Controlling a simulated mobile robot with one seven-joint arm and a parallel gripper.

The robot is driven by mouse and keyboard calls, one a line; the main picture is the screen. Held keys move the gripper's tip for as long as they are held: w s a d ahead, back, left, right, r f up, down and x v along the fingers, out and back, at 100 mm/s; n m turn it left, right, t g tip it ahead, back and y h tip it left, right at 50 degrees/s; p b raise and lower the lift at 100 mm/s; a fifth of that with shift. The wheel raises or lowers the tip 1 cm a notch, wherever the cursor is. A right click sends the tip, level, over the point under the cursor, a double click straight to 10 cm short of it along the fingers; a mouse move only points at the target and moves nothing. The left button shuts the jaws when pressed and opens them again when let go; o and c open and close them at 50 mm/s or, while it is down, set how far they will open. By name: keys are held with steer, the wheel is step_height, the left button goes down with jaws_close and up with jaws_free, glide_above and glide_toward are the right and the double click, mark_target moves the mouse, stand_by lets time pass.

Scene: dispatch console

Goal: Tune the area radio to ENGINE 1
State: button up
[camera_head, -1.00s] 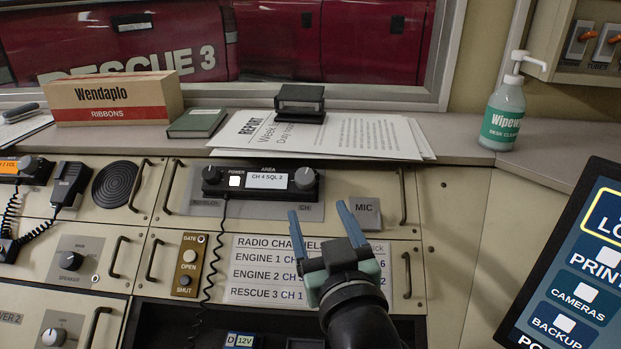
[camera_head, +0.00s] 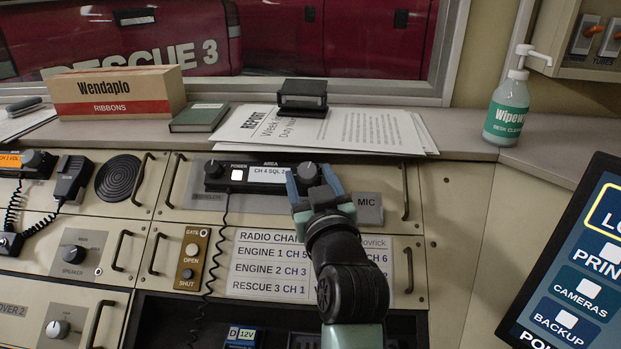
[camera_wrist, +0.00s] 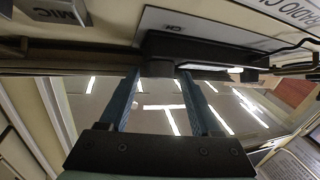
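The area radio (camera_head: 228,184) is a dark unit on the console panel. Its display (camera_head: 267,175) reads CH 4 and SQL 2, its end partly covered by a finger. The radio's right knob (camera_head: 308,171), above the CH label in the wrist view, sits between my fingertips. My gripper (camera_head: 310,178) is open, with one blue finger on each side of the knob. In the wrist view the knob (camera_wrist: 160,67) also shows between the fingertips (camera_wrist: 160,78); I cannot tell whether they touch it. The channel card (camera_head: 268,268) lists ENGINE 1 as CH 5. My arm covers its middle.
A MIC plate (camera_head: 368,208) is right of the gripper. Drawer handles (camera_head: 405,192) stick out nearby. A coiled cord (camera_head: 218,235) hangs from the radio. Papers (camera_head: 350,133) and a black box (camera_head: 302,97) lie on the ledge above. A screen (camera_head: 575,270) stands at right.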

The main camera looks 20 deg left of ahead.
jaws_close()
